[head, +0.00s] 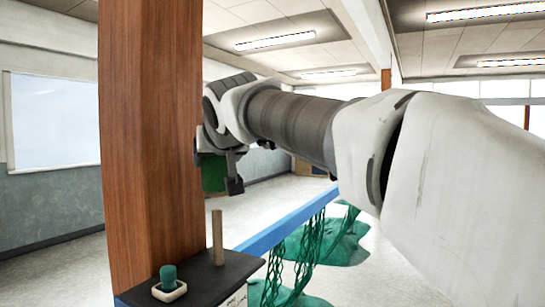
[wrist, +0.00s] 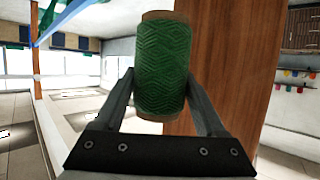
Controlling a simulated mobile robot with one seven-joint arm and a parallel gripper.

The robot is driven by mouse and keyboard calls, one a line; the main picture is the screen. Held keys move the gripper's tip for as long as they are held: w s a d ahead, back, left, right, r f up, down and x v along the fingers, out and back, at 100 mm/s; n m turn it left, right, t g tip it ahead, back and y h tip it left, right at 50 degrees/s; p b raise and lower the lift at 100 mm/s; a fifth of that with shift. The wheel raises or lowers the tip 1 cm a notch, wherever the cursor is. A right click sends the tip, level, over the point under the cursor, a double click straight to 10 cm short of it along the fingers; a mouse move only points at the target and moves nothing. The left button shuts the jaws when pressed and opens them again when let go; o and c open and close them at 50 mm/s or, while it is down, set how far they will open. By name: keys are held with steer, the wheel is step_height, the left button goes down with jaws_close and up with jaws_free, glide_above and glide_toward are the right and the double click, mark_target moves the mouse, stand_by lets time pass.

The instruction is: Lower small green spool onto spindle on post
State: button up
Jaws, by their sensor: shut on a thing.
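The small green spool (wrist: 162,65) of ribbed twine, with brown ends, is held between both fingers of my gripper (wrist: 160,78) in the wrist view. In the head view the spool (head: 213,178) is partly hidden by my gripper (head: 234,180). The spindle (head: 217,237) is a thin upright wooden peg on a dark shelf (head: 215,272) at the brown wooden post (head: 150,130). The spool appears above the spindle's top with a gap between them. I cannot tell whether they line up in depth. The spindle does not show in the wrist view.
A teal cylinder (head: 168,274) sits in a small white dish (head: 169,292) on the shelf, left of the spindle. A blue beam (head: 285,222) with hanging green nets (head: 305,255) runs to the right. The post stands close beside my gripper.

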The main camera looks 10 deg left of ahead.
mark_target(218, 230)
steer(key=shift+w+a, duration=0.25)
steer(key=shift+w, duration=0.25)
steer(key=shift+f+b, duration=1.25)
steer(key=shift+f, duration=0.15)
steer(key=shift+s+d, duration=0.1)
steer(key=shift+s, duration=0.05)
steer(key=shift+f, duration=0.15)
steer(key=shift+f+b, duration=5.5)
steer(key=shift+f, duration=0.3)
steer(key=o, duration=1.4)
